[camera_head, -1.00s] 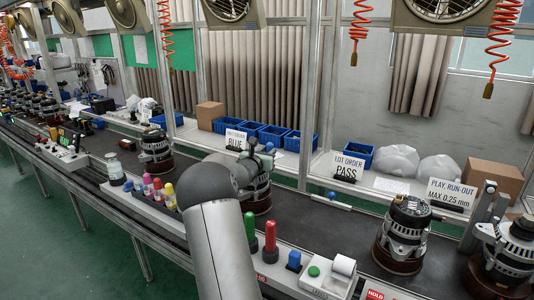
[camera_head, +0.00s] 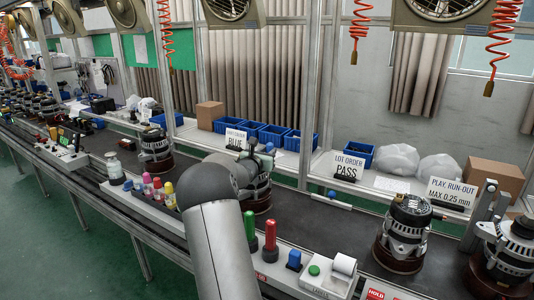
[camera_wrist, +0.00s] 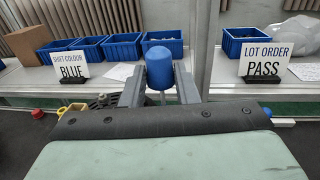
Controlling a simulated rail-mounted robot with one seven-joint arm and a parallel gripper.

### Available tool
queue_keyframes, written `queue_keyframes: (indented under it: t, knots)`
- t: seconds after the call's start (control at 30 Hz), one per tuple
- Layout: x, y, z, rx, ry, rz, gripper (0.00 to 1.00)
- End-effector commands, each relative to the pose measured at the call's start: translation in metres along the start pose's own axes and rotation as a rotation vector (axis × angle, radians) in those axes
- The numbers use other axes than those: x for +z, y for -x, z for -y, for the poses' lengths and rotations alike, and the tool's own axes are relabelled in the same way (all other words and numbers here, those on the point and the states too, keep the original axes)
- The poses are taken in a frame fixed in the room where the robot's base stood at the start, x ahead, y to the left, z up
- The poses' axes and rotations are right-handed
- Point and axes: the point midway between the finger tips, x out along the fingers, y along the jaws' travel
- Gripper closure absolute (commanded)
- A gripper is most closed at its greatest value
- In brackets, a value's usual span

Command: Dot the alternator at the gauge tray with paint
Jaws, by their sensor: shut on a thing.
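My gripper (camera_wrist: 160,82) is shut on a blue-capped paint marker (camera_wrist: 160,62), which stands upright between the two grey fingers in the wrist view. In the head view my gripper (camera_head: 262,154) is at the top of an alternator (camera_head: 262,186), which my arm partly hides. I cannot tell whether the marker touches it. In the wrist view, part of a dark round body shows behind the left finger. Another alternator (camera_head: 405,228) stands on a brown round base at the right. One more alternator (camera_head: 508,248) sits beside the grey upright fixture (camera_head: 482,215) at the far right.
A "SHIFT COLOUR BLUE" sign (camera_wrist: 72,65) and a "LOT ORDER PASS" sign (camera_wrist: 264,62) stand on the back shelf with blue bins (camera_wrist: 122,46). Green (camera_head: 250,228) and red (camera_head: 270,236) markers stand along the front edge. The belt (camera_head: 325,232) is clear between the middle and right alternators.

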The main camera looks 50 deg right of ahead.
Motion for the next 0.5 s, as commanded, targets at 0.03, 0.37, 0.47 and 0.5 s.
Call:
queue_keyframes:
  t: [0.03, 0.37, 0.47, 0.5]
  knots:
    - [0.000, 0.000, 0.000, 0.000, 0.001, -0.002, 0.92]
    - [0.024, 0.001, -0.001, 0.001, -0.001, -0.001, 0.92]
    - [0.032, 0.001, -0.001, 0.001, 0.000, -0.001, 0.92]
    - [0.036, 0.001, -0.001, 0.000, 0.000, 0.000, 0.92]
